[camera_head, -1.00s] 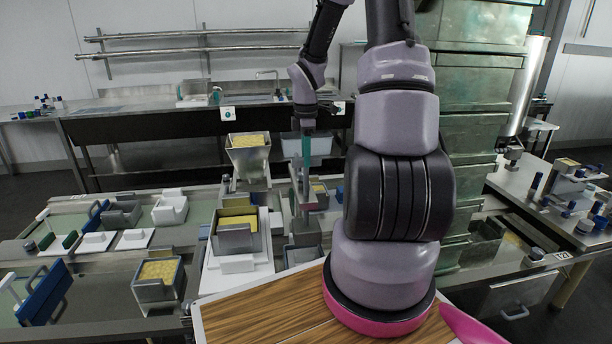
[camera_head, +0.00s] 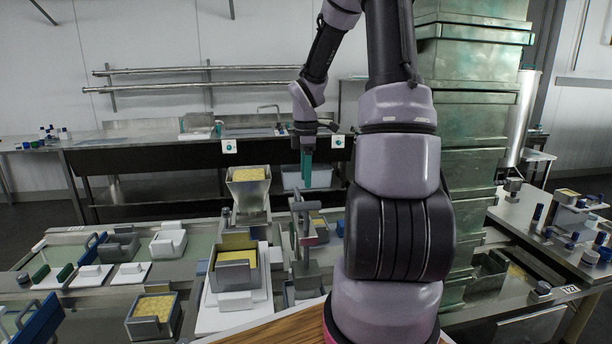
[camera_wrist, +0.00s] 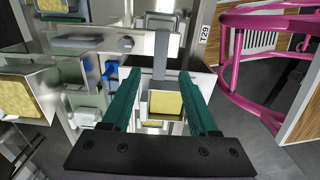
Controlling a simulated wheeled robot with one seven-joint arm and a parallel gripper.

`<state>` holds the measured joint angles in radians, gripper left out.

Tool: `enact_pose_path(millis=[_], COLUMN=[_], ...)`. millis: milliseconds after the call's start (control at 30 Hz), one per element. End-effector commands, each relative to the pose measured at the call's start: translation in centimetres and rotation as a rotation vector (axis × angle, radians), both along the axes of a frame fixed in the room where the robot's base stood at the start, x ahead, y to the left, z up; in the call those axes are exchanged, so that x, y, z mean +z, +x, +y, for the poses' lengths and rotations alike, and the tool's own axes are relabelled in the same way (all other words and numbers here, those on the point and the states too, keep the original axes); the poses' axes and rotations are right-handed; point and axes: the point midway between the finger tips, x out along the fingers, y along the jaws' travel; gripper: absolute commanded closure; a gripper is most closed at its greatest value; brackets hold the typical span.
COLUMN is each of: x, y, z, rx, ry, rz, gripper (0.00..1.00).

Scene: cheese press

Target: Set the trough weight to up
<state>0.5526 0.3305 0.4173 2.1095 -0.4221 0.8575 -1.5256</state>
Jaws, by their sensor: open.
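My gripper (camera_head: 306,178) is open, with its two green fingers pointing down above the middle of the bench. A grey upright post with a short arm (camera_head: 299,222) stands just below the fingertips; it looks like the trough weight, though I cannot be certain. In the wrist view my gripper (camera_wrist: 161,82) has a grey bar (camera_wrist: 160,58) between and beyond its fingers. I cannot tell whether either finger touches it. A small box with yellow contents (camera_wrist: 165,104) shows below, between the fingers. The gripper holds nothing that I can see.
A hopper of yellow curd (camera_head: 249,185) and a metal box of yellow curd on a white stand (camera_head: 238,270) are to the left. A tall stack of greenish metal crates (camera_head: 468,130) stands close on the right. A pink tubular frame (camera_wrist: 232,70) is at the wrist view's right.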

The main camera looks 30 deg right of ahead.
Motion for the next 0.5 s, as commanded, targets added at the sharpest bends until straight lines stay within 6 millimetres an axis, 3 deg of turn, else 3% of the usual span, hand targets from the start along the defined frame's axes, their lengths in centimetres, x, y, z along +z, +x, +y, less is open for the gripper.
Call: enact_pose_path(millis=[167,500], x=[1.6,8.3], y=[0.0,0.1], z=[-0.1,0.0], rx=[-0.001,-0.001], ry=[-0.002,-0.001], rz=[-0.003,-0.005], gripper=[0.40,0.40])
